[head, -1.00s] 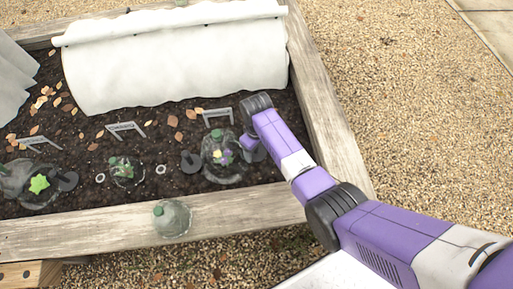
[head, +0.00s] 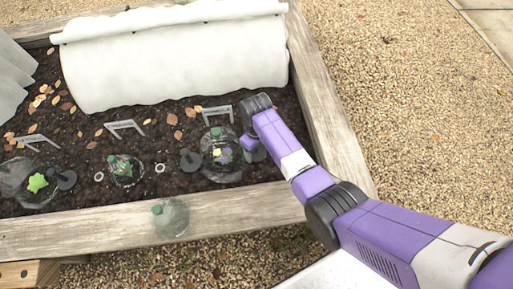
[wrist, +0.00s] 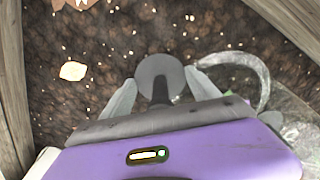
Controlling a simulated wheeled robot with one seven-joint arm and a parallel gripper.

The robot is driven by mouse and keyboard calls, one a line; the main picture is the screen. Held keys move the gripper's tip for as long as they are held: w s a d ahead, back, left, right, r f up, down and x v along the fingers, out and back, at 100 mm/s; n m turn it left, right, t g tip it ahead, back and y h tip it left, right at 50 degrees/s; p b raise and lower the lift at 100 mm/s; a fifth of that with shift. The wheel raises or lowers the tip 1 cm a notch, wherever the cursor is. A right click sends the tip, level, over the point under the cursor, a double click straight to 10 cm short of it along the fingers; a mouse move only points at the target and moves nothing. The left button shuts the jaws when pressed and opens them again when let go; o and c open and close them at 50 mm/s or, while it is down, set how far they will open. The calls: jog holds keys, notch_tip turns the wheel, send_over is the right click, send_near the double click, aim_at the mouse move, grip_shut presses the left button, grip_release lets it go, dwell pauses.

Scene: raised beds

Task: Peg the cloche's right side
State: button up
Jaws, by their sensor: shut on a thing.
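A clear cloche with a green cap (head: 216,133) stands on the soil over a plant with yellow and purple flowers. A dark round peg (head: 190,161) sits at its left side. My gripper (head: 252,147) is low at the cloche's right side, partly hidden by my arm. In the wrist view, my gripper (wrist: 161,88) is shut on a grey peg (wrist: 158,76), with a finger on each side of its stem. The peg's round disc faces the soil; I cannot tell if it is pressed in. The cloche's clear wall (wrist: 292,112) shows to the right of the peg.
A left cloche (head: 22,178) has a peg (head: 67,179) at its right. Another clear cloche (head: 171,218) rests on the front timber (head: 100,222).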

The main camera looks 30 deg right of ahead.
jog(key=shift+f, duration=0.1)
jog(key=o, duration=1.4)
notch_tip(320, 180, up, 8)
jog(key=p, duration=0.3)
jog(key=shift+f, duration=0.1)
